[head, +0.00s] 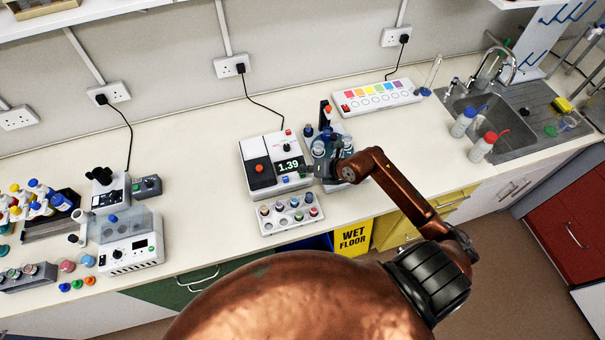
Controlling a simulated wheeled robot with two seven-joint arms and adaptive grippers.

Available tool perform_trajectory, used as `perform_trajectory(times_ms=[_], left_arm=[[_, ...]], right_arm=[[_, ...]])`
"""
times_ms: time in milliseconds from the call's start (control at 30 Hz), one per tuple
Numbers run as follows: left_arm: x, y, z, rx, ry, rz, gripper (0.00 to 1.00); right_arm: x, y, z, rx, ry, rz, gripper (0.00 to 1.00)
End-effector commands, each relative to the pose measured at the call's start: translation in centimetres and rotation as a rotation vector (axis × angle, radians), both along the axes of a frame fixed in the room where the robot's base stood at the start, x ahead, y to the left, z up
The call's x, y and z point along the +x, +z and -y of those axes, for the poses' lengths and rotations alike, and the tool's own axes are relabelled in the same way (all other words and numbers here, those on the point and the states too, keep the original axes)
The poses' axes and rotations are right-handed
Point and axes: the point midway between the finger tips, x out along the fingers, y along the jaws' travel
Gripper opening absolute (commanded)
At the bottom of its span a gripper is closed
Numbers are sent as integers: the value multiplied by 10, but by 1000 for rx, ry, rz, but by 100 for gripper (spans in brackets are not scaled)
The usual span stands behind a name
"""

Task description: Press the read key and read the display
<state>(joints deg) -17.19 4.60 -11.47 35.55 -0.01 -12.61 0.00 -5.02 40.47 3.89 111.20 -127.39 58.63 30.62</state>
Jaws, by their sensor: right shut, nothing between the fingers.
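The white meter (262,147) stands on the bench in the middle of the head view. Its dark display (290,166) is lit and reads 1.39. A large red key (259,168) sits on a dark patch left of the display; smaller red and blue buttons are also on the meter. I cannot read any label that marks the read key. My right gripper (314,170) is shut and empty, just right of the display, at the meter's right edge. Whether it touches the meter is unclear. My left gripper is out of view.
A rack of small coloured-cap vials (291,214) stands in front of the meter. Dark-capped bottles (323,143) stand close behind my right gripper. A white strip with coloured squares (376,97) lies behind, right.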

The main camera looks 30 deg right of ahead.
Motion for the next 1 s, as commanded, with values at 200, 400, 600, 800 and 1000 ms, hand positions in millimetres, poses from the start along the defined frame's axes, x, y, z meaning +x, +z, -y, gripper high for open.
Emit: perform_trajectory(times_ms=[200,400,600,800,1000], left_arm=[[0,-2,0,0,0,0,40],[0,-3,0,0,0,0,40],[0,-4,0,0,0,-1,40],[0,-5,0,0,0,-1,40],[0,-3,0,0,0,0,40]], right_arm=[[0,-3,0,0,1,-1,0],[0,-5,0,0,0,0,0],[0,-8,0,0,1,-1,0],[0,-10,0,0,1,-1,0],[0,-7,0,0,1,-1,0]])
